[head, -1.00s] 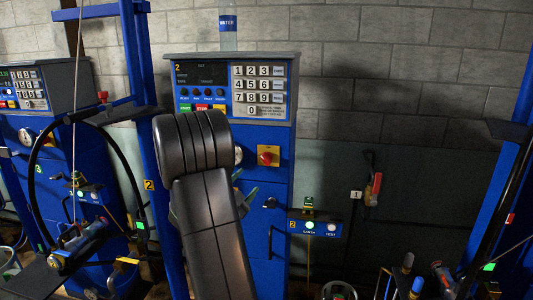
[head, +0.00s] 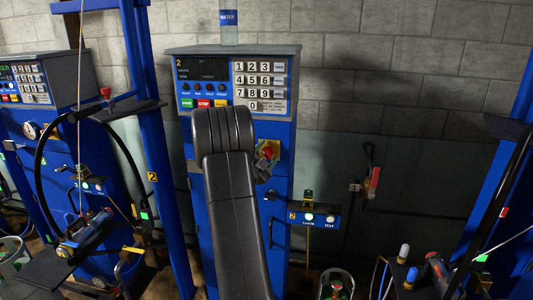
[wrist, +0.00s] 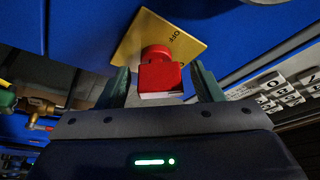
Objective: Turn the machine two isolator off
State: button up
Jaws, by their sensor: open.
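The machine two isolator is a red knob (wrist: 158,75) on a yellow plate (wrist: 178,38) marked OFF. In the head view the yellow plate (head: 274,147) and red knob (head: 267,152) show on the blue front of machine two (head: 283,185), partly covered by my arm. In the wrist view my gripper (wrist: 162,80) is open, with one green finger on each side of the red knob. Small gaps seem to show beside the knob; I cannot tell if either finger touches it. The knob's handle looks roughly in line with the fingers.
Machine two's keypad panel (head: 230,83) is above the isolator. A small blue box with lit buttons (head: 314,219) juts out at the lower right. A blue post (head: 150,130) stands left. A red-handled lever (head: 374,178) is on the right wall.

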jog(key=c, duration=1)
jog(key=shift+f, duration=0.1)
jog(key=n+b, duration=0.1)
jog(key=b, duration=0.1)
jog(key=n+t+b, duration=0.1)
jog(key=b, duration=0.1)
jog(key=shift+f+n+y, duration=0.3)
jog(key=shift+n, duration=0.1)
jog(key=n+t+y+b, duration=0.1)
jog(key=n+b, duration=0.2)
jog(key=b, duration=0.1)
jog(key=n+y+b, duration=0.1)
jog(key=n+b, duration=0.1)
jog(key=n, duration=0.1)
jog(key=n+t+y+b, duration=0.1)
jog(key=n+b, duration=0.1)
jog(key=shift+n+y+b, duration=0.3)
jog(key=shift+n, duration=0.1)
jog(key=shift+r+n+t+y+b, duration=0.2)
jog(key=shift+n+t+y+b, duration=0.2)
jog(key=shift+n+y+b, duration=0.6)
jog(key=shift+n, duration=0.4)
